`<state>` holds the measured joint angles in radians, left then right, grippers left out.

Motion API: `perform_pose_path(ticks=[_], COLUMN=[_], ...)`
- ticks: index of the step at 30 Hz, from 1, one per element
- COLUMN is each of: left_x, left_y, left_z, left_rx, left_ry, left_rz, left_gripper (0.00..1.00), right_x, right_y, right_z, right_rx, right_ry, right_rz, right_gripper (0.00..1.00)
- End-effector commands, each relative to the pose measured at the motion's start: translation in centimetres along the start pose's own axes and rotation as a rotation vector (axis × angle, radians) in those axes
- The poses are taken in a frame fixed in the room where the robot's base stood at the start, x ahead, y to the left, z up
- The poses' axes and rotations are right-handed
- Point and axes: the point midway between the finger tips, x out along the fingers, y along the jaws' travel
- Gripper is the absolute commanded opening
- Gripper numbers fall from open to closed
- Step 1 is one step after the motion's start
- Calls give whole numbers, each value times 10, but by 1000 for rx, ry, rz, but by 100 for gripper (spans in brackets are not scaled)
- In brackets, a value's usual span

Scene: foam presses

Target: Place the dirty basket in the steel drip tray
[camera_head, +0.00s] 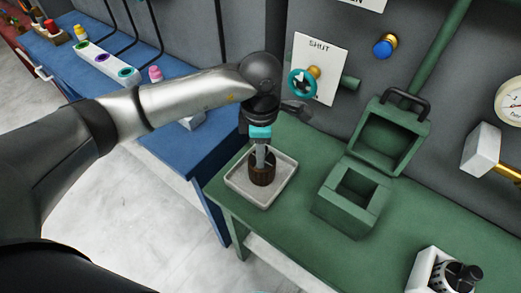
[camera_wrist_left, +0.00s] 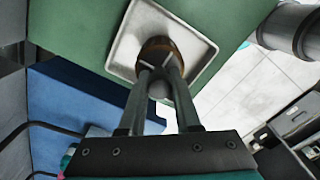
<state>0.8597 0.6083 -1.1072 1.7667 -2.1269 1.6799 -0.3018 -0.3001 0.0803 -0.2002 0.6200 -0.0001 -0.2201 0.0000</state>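The dirty basket (camera_head: 262,173), a small dark brown cylinder, is inside the steel drip tray (camera_head: 281,187) on the green bench. It looks upright, within the tray's rim. The basket (camera_wrist_left: 157,48) and the tray (camera_wrist_left: 126,38) also show in the left wrist view. My left gripper (camera_head: 260,157) points down at the basket from above. In the left wrist view its two fingers (camera_wrist_left: 159,75) are close together on either side of a grey knob-like part at the basket's top, and look shut on it. The exact contact is partly hidden. My right gripper is not in view.
An open green press (camera_head: 345,205) with a raised lid (camera_head: 389,140) stands right of the tray. A white holder (camera_head: 425,270) with a dark-topped cylinder is at the front right. A blue bench (camera_head: 185,140) adjoins at left. A teal valve wheel (camera_head: 302,83) is on the wall behind.

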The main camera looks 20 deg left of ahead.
Motion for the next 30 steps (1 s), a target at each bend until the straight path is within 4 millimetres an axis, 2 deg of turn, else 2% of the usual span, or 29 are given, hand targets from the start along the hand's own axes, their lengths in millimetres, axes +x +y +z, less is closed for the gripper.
perform_pose_path(ticks=[1,7,18,23,30], left_x=[0,-1,-5,-32,-86], left_y=[0,0,0,1,1], left_z=[0,0,0,0,0], left_rx=[0,0,-1,2,1], left_ry=[0,0,0,-3,-2], left_rz=[0,0,0,5,5], left_gripper=[37,60,60,60,60], right_x=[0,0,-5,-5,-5], right_y=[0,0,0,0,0], right_z=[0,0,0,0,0], right_rx=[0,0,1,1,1], right_ry=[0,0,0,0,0], right_rz=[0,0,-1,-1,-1], right_gripper=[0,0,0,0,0])
